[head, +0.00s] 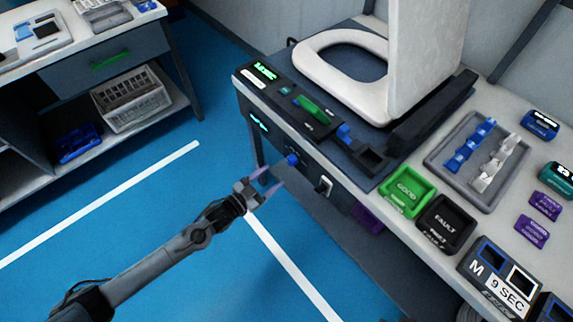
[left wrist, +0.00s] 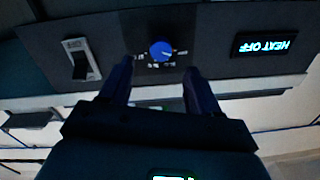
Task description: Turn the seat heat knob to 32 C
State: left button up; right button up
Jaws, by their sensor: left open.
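The seat heat knob (head: 292,160) is a small blue dial on the dark front panel below the bench top in the head view. It also shows in the left wrist view as a blue knob (left wrist: 162,50) with a light pointer mark and small printing around it, too small to read. My left gripper (head: 272,183) is open and empty, just in front of the panel and apart from the knob. In the left wrist view its two dark fingers frame the knob. A display (left wrist: 264,45) reads HEAT OFF, upside down. My right gripper is not seen.
Above are a toilet seat (head: 343,45), a green slider (head: 312,108), a green GOOD bin (head: 407,192) and a black FAULT bin (head: 447,222). The blue floor left of the bench is clear.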

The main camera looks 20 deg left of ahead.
aim_at(288, 162)
pick_arm(q)
jog(key=b+x, duration=0.2)
jog(key=x, duration=0.6)
jog(key=c, duration=1)
jog(key=shift+a, duration=0.1)
jog(key=shift+c, duration=0.2)
jog(key=shift+r+m, duration=0.1)
jog(key=shift+m, duration=0.2)
jog(key=m+p, duration=0.1)
jog(key=m, duration=0.1)
jog(key=shift+m, duration=0.4)
jog(key=m+p, duration=0.1)
jog(key=m, duration=0.4)
jog(key=shift+w+a, duration=0.1)
jog(key=shift+a, duration=0.05)
jog(key=shift+m, duration=0.3)
